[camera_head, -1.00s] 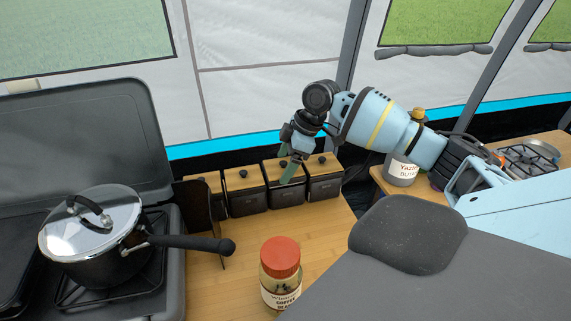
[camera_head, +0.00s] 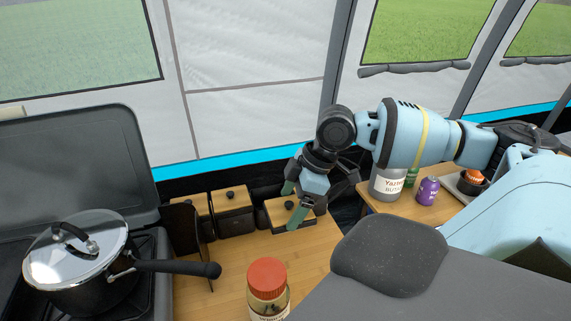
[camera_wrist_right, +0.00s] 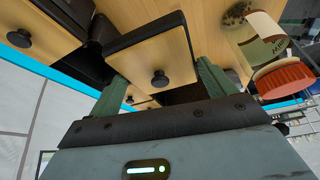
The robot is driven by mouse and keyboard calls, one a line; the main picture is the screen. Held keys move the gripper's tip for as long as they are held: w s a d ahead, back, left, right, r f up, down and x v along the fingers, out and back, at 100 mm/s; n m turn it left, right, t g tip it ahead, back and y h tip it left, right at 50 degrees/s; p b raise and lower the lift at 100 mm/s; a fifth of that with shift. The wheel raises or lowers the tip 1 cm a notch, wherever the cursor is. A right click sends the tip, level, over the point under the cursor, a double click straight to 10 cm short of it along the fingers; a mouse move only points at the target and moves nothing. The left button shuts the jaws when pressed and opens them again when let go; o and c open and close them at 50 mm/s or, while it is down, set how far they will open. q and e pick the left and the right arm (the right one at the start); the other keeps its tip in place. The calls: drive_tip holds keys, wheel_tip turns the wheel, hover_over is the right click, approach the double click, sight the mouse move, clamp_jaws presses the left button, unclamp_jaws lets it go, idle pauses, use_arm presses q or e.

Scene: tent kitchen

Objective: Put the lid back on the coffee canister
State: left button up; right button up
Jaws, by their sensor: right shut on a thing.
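My right gripper (camera_head: 296,210) points down at the row of dark canisters with wooden lids and black knobs. That canister's wooden lid and black knob (camera_wrist_right: 158,78) show between the fingers in the right wrist view. I cannot read a coffee label on any canister. My left gripper is out of view.
A jar with a red lid (camera_head: 267,277) stands in front on the wooden counter (camera_head: 225,275). A pot (camera_head: 80,262) with its long handle sits on the stove at left. A side table at right holds a grey bottle (camera_head: 386,184) and a purple can (camera_head: 428,190).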

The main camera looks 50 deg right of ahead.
drive_tip(key=shift+s+a+r+p, duration=0.15)
drive_tip(key=shift+s+a, duration=0.1)
drive_tip(key=shift+s, duration=0.25)
drive_tip(key=shift+s+a+r+p, duration=0.15)
drive_tip(key=shift+s+a, duration=0.05)
drive_tip(key=shift+s, duration=0.3)
drive_tip(key=shift+s+a, duration=0.25)
drive_tip(key=shift+s, duration=0.2)
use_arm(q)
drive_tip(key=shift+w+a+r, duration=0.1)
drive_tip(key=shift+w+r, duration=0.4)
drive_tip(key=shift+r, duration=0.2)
use_arm(e)
drive_tip(key=shift+s+f, duration=0.1)
use_arm(q)
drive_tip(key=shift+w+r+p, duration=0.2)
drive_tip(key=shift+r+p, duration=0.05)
drive_tip(key=shift+p, duration=0.1)
use_arm(e)
drive_tip(key=w+d+r, duration=0.1)
drive_tip(key=w+d, duration=0.2)
drive_tip(key=w, duration=0.4)
drive_tip(key=w+d+r, duration=0.2)
drive_tip(key=w+d, duration=0.1)
drive_tip(key=w, duration=0.4)
drive_tip(key=shift+w+d+r, duration=0.25)
drive_tip(key=shift+d, duration=0.05)
